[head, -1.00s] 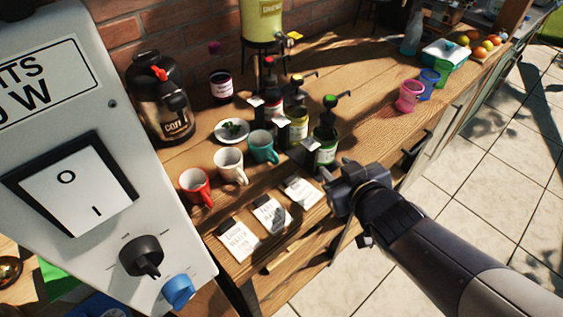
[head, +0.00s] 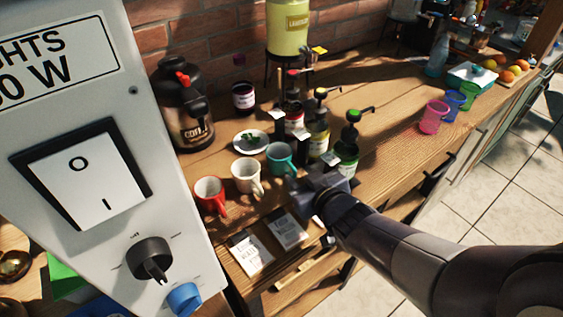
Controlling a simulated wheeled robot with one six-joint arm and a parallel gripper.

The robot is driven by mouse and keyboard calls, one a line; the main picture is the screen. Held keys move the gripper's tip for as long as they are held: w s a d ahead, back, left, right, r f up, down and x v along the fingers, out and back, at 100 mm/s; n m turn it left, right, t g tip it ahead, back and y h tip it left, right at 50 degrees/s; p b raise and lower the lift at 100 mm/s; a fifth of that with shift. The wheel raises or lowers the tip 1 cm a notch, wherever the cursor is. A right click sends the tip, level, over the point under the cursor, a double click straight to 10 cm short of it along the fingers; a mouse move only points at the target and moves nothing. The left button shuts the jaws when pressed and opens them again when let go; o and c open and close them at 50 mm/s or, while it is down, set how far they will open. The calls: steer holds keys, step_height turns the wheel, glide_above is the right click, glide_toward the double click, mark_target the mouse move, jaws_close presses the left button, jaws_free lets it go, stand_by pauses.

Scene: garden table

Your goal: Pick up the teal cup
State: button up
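The teal cup (head: 281,158) stands upright on the wooden table, at the right end of a row of cups. My gripper (head: 296,190) is in the head view just in front of the teal cup, close to its near side. Its fingers are small and dark here, and I cannot tell whether they are open or touch the cup. The cup's lower near side is partly hidden by the gripper.
A white cup (head: 247,176) and a red cup (head: 210,196) stand to the left. A small plate (head: 251,141) lies behind. Pump bottles (head: 346,153) stand close on the right. A coffee jar (head: 186,110) is at the back left. White cards (head: 251,255) lie in front.

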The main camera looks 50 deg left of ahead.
mark_target(294, 170)
steer(key=shift+x, duration=1.95)
steer(key=shift+d, duration=0.1)
steer(key=shift+c, duration=0.5)
jaws_close()
